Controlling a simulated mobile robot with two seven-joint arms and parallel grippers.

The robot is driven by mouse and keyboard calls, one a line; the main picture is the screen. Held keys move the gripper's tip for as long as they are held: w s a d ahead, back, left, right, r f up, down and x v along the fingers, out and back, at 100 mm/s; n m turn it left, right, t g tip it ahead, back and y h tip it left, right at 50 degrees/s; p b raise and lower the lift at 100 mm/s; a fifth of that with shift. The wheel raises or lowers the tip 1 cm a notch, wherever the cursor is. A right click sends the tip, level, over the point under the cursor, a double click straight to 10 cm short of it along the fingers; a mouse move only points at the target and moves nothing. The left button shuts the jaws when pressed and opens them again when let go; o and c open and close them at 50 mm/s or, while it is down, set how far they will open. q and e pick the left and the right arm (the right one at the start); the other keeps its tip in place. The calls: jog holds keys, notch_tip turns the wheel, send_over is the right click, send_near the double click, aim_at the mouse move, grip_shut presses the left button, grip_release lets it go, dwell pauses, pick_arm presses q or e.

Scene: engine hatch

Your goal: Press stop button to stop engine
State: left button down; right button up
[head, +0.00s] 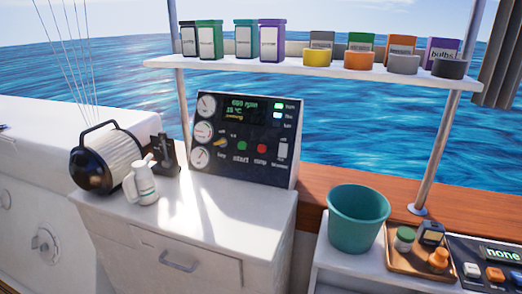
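A dark engine control panel (243,135) stands upright on the white cabinet. Its red stop button (262,148) sits low on the panel, just right of the green start button (242,146). A yellow key (221,143) is left of them. The panel's display (243,109) shows lit readings, an rpm value on top and a temperature below; the small text is hard to read. Several round gauges (205,131) line the panel's left side. Neither of my grippers is in the head view.
The cabinet top (215,190) before the panel is mostly clear. A white jug (144,184), a dark lever (163,154) and a black-and-white lantern-like object (106,158) stand at left. A teal bucket (357,222) and tray (410,260) are at right. A shelf (335,69) with containers hangs above.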

grip_shut()
dwell(1.5)
